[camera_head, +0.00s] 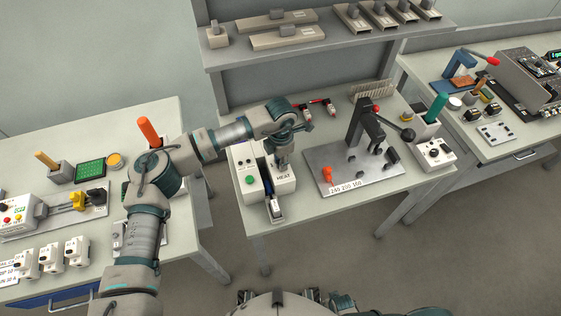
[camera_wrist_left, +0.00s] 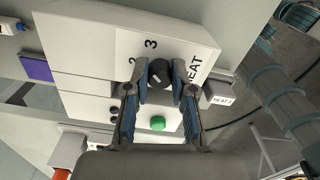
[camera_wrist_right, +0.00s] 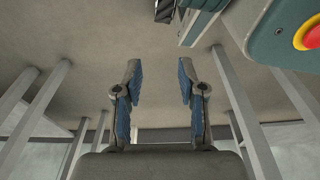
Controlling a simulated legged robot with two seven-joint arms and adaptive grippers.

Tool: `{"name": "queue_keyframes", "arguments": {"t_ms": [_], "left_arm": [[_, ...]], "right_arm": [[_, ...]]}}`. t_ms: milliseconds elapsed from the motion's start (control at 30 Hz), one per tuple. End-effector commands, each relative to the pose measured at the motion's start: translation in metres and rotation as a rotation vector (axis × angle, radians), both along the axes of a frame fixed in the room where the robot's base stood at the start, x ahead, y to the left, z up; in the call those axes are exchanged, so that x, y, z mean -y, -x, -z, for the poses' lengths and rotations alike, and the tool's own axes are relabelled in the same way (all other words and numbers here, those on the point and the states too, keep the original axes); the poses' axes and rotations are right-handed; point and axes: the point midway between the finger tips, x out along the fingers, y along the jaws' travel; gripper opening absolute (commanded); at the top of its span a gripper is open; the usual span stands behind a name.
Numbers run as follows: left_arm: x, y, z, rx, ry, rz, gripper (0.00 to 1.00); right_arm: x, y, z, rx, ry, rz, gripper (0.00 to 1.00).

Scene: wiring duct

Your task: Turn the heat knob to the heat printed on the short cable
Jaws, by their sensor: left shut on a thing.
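The white heat box (camera_head: 284,186) marked HEAT stands on the middle bench. In the left wrist view the box (camera_wrist_left: 100,38) shows the digits 2 and 3 beside a dark round heat knob (camera_wrist_left: 160,72). My left gripper (camera_head: 283,160) reaches down over the box. In its wrist view its fingers (camera_wrist_left: 160,88) are closed on both sides of the knob. The knob's pointer is too small to read surely. A small tag (camera_wrist_left: 222,100) reads HEAT with a digit I cannot read surely. My right gripper (camera_wrist_right: 157,80) is open and empty over the floor.
A green button (camera_wrist_left: 158,123) sits on the unit beside the knob. A lever press (camera_head: 365,130) on a grey plate stands to the right. A shelf (camera_head: 330,38) runs behind.

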Motion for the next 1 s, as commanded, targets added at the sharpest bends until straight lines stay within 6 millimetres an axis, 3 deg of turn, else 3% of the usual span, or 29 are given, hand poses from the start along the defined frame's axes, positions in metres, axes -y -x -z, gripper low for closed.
{"name": "queue_keyframes", "arguments": {"t_ms": [400, 1000], "left_arm": [[0.001, -0.002, -0.002, 0.01, 0.005, 0.261, 0.0], [0.0, -0.002, -0.004, 0.011, 0.004, 0.335, 0.0]], "right_arm": [[-0.004, -0.024, -0.029, 0.016, -0.003, 0.005, 0.4], [-0.005, -0.03, -0.038, 0.015, -0.003, 0.006, 0.4]]}}
